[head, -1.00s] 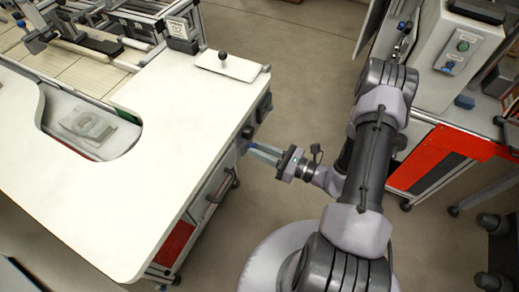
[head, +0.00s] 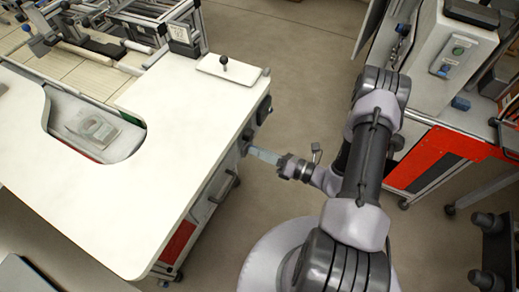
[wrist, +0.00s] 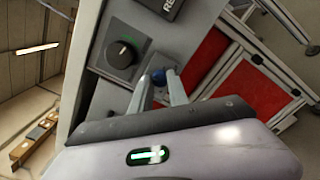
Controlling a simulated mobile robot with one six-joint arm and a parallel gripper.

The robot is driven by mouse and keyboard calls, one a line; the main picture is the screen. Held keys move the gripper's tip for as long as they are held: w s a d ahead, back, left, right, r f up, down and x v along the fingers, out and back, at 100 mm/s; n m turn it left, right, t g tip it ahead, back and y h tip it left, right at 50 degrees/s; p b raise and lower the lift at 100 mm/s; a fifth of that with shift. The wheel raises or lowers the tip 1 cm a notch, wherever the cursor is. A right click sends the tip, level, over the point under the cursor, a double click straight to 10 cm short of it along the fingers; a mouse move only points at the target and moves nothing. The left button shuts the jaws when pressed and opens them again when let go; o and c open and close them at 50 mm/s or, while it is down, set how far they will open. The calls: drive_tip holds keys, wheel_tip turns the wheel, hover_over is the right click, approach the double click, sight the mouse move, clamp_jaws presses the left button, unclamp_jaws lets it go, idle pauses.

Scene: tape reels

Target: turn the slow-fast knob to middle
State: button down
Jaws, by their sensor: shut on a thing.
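A larger black knob (wrist: 121,54) with a light pointer mark is on the same panel, up and left of the fingers. In the head view my gripper (head: 250,151) reaches the side of the white table (head: 150,195), below its right edge; the blue knob is hidden there.
Red panels (wrist: 222,70) and metal frame bars lie to the right. In the head view a black-ball lever (head: 224,62) stands on the table corner. Open floor (head: 290,100) lies between table and red cabinet (head: 438,150).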

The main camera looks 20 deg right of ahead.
drive_tip(key=shift+m, duration=0.9)
drive_tip(key=c, duration=1.3)
unclamp_jaws()
drive_tip(key=p+v, duration=0.3)
drive_tip(key=v, duration=1.4)
drive_tip(key=shift+s+d+p, duration=0.15)
drive_tip(key=shift+d+p, duration=0.05)
drive_tip(key=shift+p, duration=0.2)
